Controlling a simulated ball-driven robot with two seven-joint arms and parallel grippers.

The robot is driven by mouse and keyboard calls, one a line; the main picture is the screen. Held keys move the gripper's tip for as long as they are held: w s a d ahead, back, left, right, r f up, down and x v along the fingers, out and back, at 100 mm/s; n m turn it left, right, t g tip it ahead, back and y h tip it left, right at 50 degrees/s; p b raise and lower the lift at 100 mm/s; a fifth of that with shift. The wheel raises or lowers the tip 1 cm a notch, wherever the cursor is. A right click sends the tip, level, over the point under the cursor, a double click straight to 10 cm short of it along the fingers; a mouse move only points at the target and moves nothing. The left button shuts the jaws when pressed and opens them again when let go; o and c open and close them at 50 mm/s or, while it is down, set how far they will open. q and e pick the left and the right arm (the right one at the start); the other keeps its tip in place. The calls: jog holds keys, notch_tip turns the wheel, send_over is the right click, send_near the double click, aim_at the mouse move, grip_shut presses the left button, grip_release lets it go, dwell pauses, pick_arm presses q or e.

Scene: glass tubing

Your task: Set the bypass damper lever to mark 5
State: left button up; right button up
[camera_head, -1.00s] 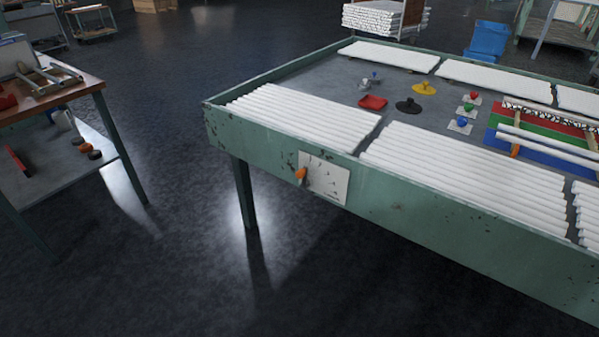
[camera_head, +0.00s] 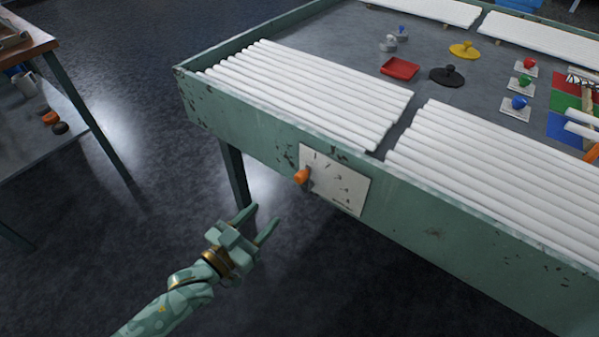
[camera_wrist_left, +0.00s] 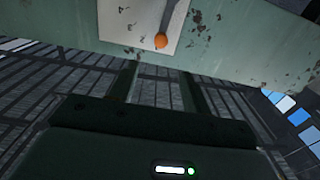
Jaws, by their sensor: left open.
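The damper lever's orange knob (camera_head: 301,177) sticks out at the left edge of a white marked plate (camera_head: 340,184) on the table's green front side. In the left wrist view the orange knob (camera_wrist_left: 161,40) hangs at the end of a grey lever arm, in front of the plate (camera_wrist_left: 130,20). The marks on the plate are too small to read surely. My left gripper (camera_head: 262,222) is open and empty, below and to the left of the knob, apart from it. In the wrist view its two fingers (camera_wrist_left: 160,88) point toward the panel. My right gripper is not in view.
The green table (camera_head: 440,228) carries rows of white tubes (camera_head: 310,95), a red tray (camera_head: 400,68) and several small knobbed pieces. A workbench (camera_head: 22,45) stands at the left. The floor (camera_head: 130,235) between them is clear.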

pick_arm(q)
jog(key=b, duration=0.2)
send_near(297, 181)
jog(key=x, duration=0.3)
jog(key=b+x, duration=0.3)
jog(key=x, duration=0.5)
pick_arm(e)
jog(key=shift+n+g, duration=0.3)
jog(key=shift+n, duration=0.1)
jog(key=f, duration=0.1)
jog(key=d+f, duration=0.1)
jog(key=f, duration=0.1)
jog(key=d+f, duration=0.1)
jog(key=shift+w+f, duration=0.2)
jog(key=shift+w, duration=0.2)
pick_arm(q)
jog(key=shift+s, duration=0.1)
grip_shut()
